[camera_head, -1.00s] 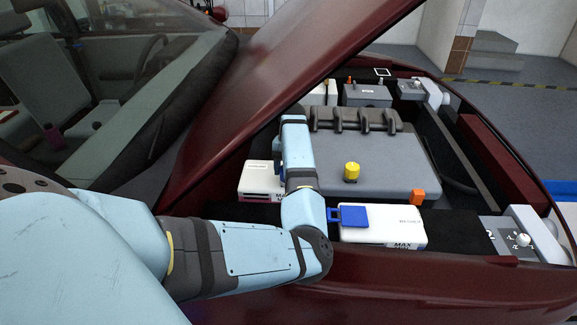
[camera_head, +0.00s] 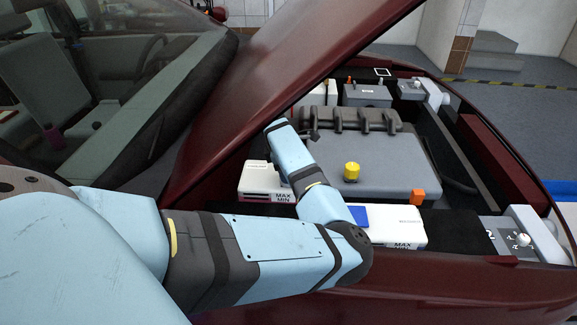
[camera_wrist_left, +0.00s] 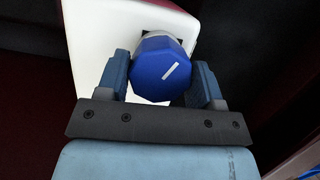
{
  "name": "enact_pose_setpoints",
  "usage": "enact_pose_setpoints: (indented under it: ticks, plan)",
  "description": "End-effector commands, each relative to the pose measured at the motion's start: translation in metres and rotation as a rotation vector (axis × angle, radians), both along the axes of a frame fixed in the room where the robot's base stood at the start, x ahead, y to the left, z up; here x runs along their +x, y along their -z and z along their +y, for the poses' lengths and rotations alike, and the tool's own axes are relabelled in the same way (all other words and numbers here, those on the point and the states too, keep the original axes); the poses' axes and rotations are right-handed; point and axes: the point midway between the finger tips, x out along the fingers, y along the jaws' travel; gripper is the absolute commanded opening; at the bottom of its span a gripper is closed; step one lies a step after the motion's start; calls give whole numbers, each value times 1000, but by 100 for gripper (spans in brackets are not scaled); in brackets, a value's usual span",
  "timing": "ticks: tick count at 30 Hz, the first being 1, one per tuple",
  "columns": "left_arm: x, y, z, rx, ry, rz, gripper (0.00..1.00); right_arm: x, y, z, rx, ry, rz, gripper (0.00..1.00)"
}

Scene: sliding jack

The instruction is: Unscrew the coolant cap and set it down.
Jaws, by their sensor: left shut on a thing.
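The blue coolant cap (camera_wrist_left: 160,70), faceted with a white line on top, sits between the two fingers of my left gripper (camera_wrist_left: 165,82) in the left wrist view. The gripper is shut on it. A pale neck (camera_wrist_left: 155,35) and a white tank (camera_wrist_left: 88,35) show just behind the cap. I cannot tell whether the cap is still seated on the neck. My right gripper is not in view.
A white tank marked MAX and MIN (camera_head: 262,181) stands left of the grey engine cover (camera_head: 385,170) with its yellow cap (camera_head: 351,171). A front white tank (camera_head: 400,222) has a blue lid (camera_head: 358,215), partly covered by my arm. The raised red hood (camera_head: 290,60) slopes overhead.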

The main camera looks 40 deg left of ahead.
Motion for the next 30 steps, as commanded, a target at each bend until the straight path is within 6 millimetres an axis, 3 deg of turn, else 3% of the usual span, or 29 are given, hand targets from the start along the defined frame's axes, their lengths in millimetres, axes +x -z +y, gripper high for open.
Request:
enact_pose_setpoints:
  ticks: [5,11,12,15,23,30]
  plan:
    - [0,-1,-1,0,-265,-2,28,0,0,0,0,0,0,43]
    - [0,-1,0,0,-291,1,28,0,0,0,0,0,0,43]
    - [0,-1,0,1,-290,1,68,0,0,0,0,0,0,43]
    - [0,-1,0,1,-289,0,90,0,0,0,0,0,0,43]
    - [-1,0,0,1,-273,2,90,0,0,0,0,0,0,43]
    - [0,0,2,3,147,5,90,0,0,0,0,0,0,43]
